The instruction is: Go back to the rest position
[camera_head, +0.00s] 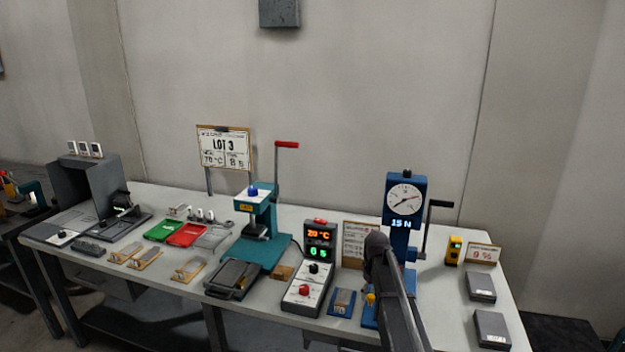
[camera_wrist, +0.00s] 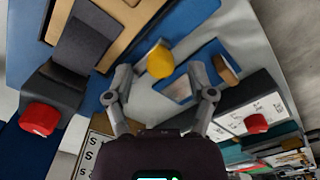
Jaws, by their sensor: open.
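My gripper (camera_wrist: 160,90) shows in the wrist view with its two grey fingers spread apart. Nothing is held between them. A yellow knob (camera_wrist: 160,61) shows just beyond and between the fingertips; I cannot tell how far off it is. In the head view my dark arm reaches up from the lower edge in front of the blue force tester (camera_head: 406,184), whose display reads 15 N. The arm hides part of the tester's lower half, and my fingers cannot be made out there. The yellow knob (camera_head: 370,298) shows left of the arm.
The white table (camera_head: 455,300) is crowded. A teal press (camera_head: 262,225) with a red-handled lever and a control box (camera_head: 308,285) stand left of the tester. Grey blocks (camera_head: 480,287) lie to its right. Green and red trays (camera_head: 187,234) lie farther left.

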